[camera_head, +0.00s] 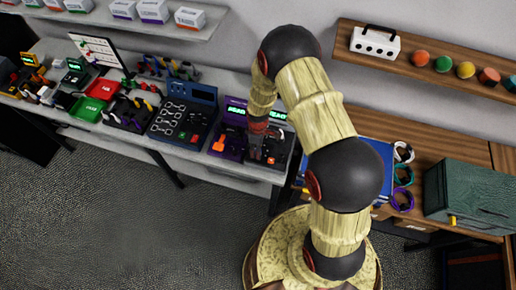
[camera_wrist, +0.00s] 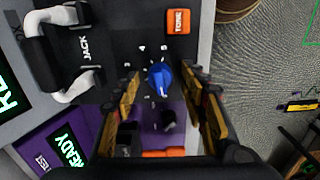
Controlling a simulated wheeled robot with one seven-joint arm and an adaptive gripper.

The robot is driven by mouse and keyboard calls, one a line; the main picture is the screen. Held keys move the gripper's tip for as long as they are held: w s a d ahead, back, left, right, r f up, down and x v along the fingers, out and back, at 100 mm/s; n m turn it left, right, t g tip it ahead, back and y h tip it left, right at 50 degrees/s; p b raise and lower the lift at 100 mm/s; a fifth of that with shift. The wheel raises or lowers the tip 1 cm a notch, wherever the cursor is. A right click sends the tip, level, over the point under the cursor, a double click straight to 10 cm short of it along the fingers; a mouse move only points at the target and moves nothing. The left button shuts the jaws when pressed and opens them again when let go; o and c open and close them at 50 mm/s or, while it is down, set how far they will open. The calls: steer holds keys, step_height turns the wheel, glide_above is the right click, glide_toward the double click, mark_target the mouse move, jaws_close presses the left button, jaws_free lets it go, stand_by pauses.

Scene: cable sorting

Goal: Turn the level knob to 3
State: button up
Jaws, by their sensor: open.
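A blue knob (camera_wrist: 160,79) sits on a dark panel (camera_wrist: 122,50) with small white marks around part of it. Its pointer direction is too small to read surely. In the wrist view my gripper (camera_wrist: 163,82) is open, with one finger on each side of the knob and a gap to it on both sides. In the head view my gripper (camera_head: 257,140) reaches down over the dark device at the right end of the grey bench; the knob is not clear there.
A blue box (camera_head: 375,165) and a green case (camera_head: 470,195) stand on the wooden table at right.

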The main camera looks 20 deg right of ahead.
steer(key=shift+f, duration=0.1)
steer(key=shift+c, duration=0.9)
jaws_close()
